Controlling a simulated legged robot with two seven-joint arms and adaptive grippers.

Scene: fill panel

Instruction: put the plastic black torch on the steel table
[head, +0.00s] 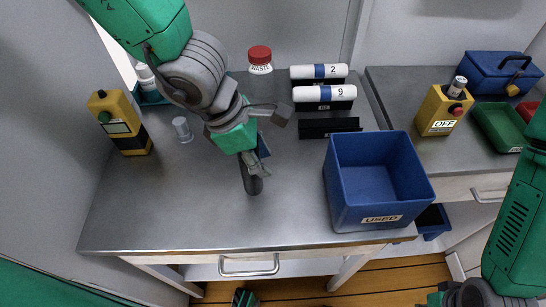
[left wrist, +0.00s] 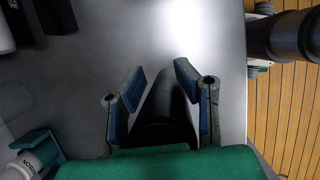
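The black torch (head: 251,181) shows below my left gripper (head: 258,160) in the head view, over the middle of the steel table (head: 165,215). In the left wrist view the dark torch (left wrist: 165,108) lies between the two blue-padded fingers of the left gripper (left wrist: 160,85). The fingers sit close along both its sides and look shut on it. Its lower end is on or just above the table top; I cannot tell which. My right arm shows at the lower right of the head view, but its fingers do not show.
A blue bin marked USED (head: 375,215) stands at the table's right front. White numbered cylinders (head: 325,93) rest on black holders behind it. A red-lidded bottle (head: 260,60), a small grey cylinder (head: 182,130) and a yellow-black device (head: 118,122) stand farther back and left. The left front is clear.

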